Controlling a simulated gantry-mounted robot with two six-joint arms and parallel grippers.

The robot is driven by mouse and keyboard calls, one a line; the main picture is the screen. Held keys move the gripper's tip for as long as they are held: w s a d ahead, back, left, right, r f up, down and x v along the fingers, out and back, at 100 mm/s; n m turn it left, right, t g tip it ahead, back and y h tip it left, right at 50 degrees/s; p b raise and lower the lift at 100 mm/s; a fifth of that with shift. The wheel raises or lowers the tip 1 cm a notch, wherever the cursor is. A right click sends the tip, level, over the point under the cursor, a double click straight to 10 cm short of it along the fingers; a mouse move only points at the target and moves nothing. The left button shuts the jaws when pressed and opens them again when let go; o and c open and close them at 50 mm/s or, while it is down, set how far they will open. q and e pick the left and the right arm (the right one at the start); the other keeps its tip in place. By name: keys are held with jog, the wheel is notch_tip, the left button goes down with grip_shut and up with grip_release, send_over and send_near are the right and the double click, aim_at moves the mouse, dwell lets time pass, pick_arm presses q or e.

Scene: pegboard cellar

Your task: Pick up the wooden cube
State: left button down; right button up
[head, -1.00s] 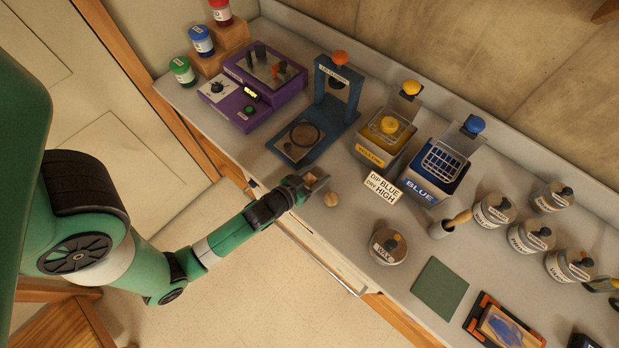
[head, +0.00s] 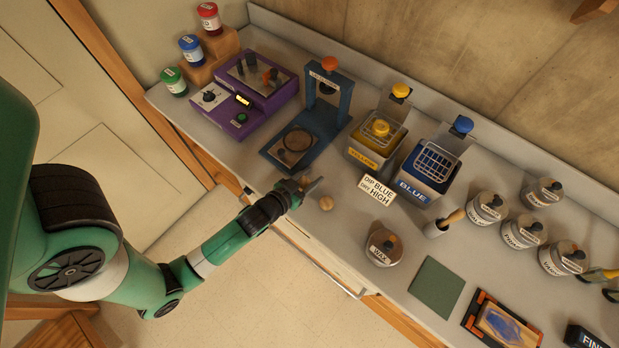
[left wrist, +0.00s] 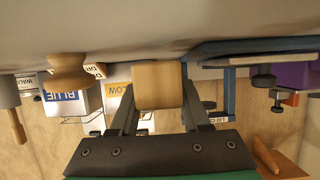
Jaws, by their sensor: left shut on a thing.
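My left gripper (head: 311,186) is at the front edge of the grey counter, left of a small round wooden piece (head: 326,203). In the left wrist view the gripper (left wrist: 158,100) is shut on the wooden cube (left wrist: 157,84), a pale tan block between the two dark fingers. In the head view the cube is small and mostly hidden by the fingers. I cannot tell for sure whether it touches the counter. The round wooden piece also shows in the left wrist view (left wrist: 69,74), beside the cube and apart from it. My right gripper is not in view.
Behind the gripper stand a blue press (head: 325,100), a yellow bin (head: 365,157), a blue bin (head: 425,180) and a "DIP BLUE DRY HIGH" sign (head: 377,190). A purple device (head: 225,112) is at left. A wax tin (head: 383,249) and green mat (head: 436,287) lie to the right.

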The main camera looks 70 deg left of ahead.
pick_arm(q)
notch_tip(320, 180, up, 2)
jog(key=shift+r+p, duration=0.1)
jog(key=shift+p, duration=0.25)
jog(key=d+r+p, duration=0.9)
jog(key=d+p, duration=0.4)
jog(key=d, duration=0.1)
jog(key=shift+w+r, duration=0.25)
jog(key=shift+w, duration=0.15)
jog(key=shift+a, duration=0.1)
